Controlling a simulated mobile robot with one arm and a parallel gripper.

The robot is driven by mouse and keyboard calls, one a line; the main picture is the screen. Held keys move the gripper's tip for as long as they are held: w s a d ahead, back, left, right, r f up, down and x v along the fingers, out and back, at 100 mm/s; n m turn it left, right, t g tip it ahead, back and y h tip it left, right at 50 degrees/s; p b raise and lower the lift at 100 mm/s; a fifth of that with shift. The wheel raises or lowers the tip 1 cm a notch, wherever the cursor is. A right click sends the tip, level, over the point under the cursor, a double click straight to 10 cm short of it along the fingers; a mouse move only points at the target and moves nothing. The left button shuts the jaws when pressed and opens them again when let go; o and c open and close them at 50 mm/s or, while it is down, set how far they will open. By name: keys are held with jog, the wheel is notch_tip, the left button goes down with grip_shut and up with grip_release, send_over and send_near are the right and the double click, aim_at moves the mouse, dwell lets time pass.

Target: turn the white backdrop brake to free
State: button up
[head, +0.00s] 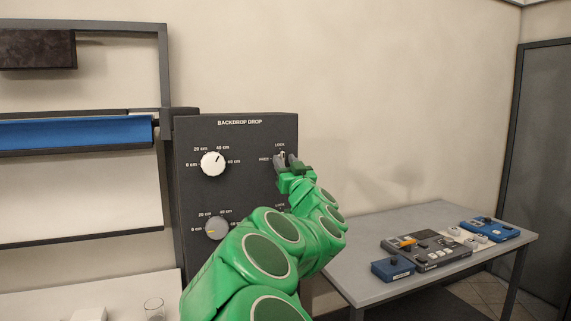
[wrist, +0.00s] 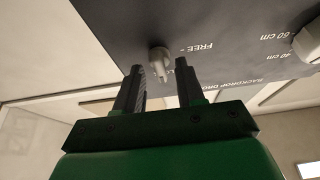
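The white backdrop brake is a small pale lever (wrist: 160,62) on the dark backdrop drop panel (head: 250,140). In the wrist view its handle points away from the FREE mark, toward the partly covered LOCK mark. In the head view, LOCK is printed above it and FREE to its left; my gripper mostly hides it. My gripper (head: 287,163) is at the brake, fingers toward the panel. In the wrist view my gripper (wrist: 159,72) is open, with a fingertip on either side of the lever and gaps visible. I cannot tell whether the lever is between the tips or just beyond them.
A white dial (head: 212,163) and a grey dial (head: 217,228) sit on the panel's left side. My arm hides its lower right part. A grey table (head: 365,285) with control boxes (head: 430,248) stands at right.

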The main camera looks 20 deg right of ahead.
jog(key=shift+c, duration=0.3)
grip_shut()
jog(key=shift+n, duration=0.4)
jog(key=n+y, duration=0.2)
jog(key=n, duration=0.1)
jog(key=n+y, duration=0.1)
jog(key=n, duration=0.2)
jog(key=shift+d+r+g+y, duration=0.1)
jog(key=shift+r+g+y, duration=0.1)
jog(key=shift+g+y, duration=0.15)
jog(key=n+g+y, duration=0.1)
jog(key=n, duration=0.2)
jog(key=n+y, duration=0.1)
jog(key=n, duration=0.2)
jog(key=shift+n+g+y, duration=0.25)
jog(key=shift+n+g, duration=0.05)
jog(key=shift+g, duration=0.05)
jog(key=n+g, duration=0.1)
jog(key=n, duration=0.2)
jog(key=n+g+y, duration=0.1)
jog(key=n, duration=0.2)
jog(key=shift+d, duration=0.1)
jog(key=shift+n+g, duration=0.7)
jog(key=shift+n, duration=0.8)
